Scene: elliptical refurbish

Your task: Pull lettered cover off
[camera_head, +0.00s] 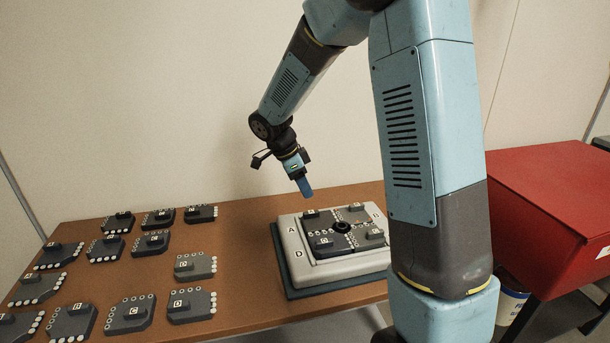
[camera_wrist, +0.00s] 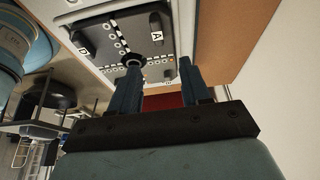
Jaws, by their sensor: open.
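The light grey elliptical unit (camera_head: 290,246) lies on the table, with letters A and D on its left rim. Several dark and grey lettered covers are seated around its black central hub (camera_head: 342,227). A front-left dark cover (camera_head: 325,247) and a lighter back-right cover (camera_head: 356,216) show in the head view. In the wrist view, a cover marked A (camera_wrist: 143,30) and one marked D (camera_wrist: 80,38) sit beside the hub. My gripper (camera_head: 305,190) hangs above the unit's back edge, touching nothing. In the wrist view its two fingers (camera_wrist: 160,64) are apart and empty.
Several loose lettered covers, including one marked C (camera_head: 130,315) and a lighter one marked D (camera_head: 196,266), are spread over the left of the brown table (camera_head: 240,240). A red bin (camera_head: 550,200) stands at the right. My arm hides the unit's right end.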

